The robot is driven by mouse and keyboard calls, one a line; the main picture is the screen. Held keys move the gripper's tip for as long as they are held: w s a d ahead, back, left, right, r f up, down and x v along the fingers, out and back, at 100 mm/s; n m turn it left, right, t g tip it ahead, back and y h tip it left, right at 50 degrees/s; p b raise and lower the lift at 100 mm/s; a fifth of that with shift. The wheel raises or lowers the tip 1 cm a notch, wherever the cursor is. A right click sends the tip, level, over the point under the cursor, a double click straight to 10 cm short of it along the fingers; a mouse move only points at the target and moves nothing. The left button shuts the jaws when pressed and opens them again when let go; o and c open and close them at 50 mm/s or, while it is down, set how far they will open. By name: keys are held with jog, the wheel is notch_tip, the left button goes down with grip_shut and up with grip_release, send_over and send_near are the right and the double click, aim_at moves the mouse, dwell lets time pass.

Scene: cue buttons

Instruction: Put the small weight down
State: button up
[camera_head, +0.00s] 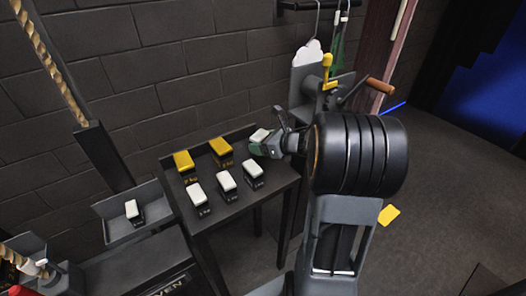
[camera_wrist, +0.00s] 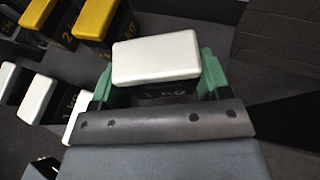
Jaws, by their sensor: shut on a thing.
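My gripper (camera_head: 266,146) has green fingers and is shut on a small weight (camera_head: 259,135) with a white top and dark sides. In the wrist view the same weight (camera_wrist: 155,58) sits between both fingers (camera_wrist: 160,78), and its dark face reads about "1 KG". The gripper is at the right back part of a small dark table (camera_head: 232,208). Whether the weight's underside touches the table is hidden.
Two yellow-topped weights (camera_head: 183,161) (camera_head: 221,147) stand at the table's back. Three white-topped weights (camera_head: 197,193) (camera_head: 226,181) (camera_head: 252,169) stand in front. Another white-topped weight (camera_head: 132,209) is in a grey tray (camera_head: 153,194) at left. A brick wall rises behind.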

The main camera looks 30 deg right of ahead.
jog(key=shift+w+d+f, duration=0.3)
jog(key=shift+f, duration=1.6)
jog(key=shift+f+b, duration=0.2)
jog(key=shift+b, duration=0.3)
jog(key=o, duration=1.6)
